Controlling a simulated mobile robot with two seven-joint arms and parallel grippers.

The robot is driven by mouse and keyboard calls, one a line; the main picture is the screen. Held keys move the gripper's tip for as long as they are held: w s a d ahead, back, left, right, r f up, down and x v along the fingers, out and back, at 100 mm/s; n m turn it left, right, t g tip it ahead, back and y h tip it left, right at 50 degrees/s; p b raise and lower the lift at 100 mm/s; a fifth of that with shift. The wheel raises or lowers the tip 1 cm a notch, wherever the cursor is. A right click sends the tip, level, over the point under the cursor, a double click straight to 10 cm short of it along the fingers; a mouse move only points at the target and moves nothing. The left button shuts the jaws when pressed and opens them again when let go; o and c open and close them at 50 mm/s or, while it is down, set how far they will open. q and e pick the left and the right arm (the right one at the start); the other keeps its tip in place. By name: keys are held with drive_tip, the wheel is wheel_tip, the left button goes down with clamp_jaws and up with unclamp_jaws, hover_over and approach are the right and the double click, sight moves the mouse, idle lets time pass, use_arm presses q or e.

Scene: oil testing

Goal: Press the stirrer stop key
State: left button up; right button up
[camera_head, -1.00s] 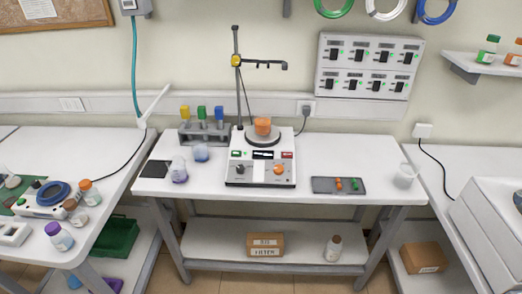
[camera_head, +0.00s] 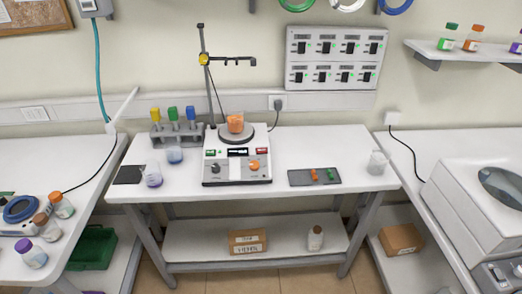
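The stirrer (camera_head: 236,168) is a white hotplate unit on the middle table. A beaker of orange liquid (camera_head: 235,123) stands on its round plate. Its front panel has a green key (camera_head: 210,153) at the left, a dark display (camera_head: 238,152) in the middle and a red key (camera_head: 262,151) at the right. Below them are a dark knob (camera_head: 216,168) and an orange knob (camera_head: 254,166). The key labels are too small to read. Neither of my grippers is in view.
A clear beaker (camera_head: 378,162) stands farther right. A rack (camera_head: 160,136) with coloured-topped items and two flasks are at the left. The table front is clear.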

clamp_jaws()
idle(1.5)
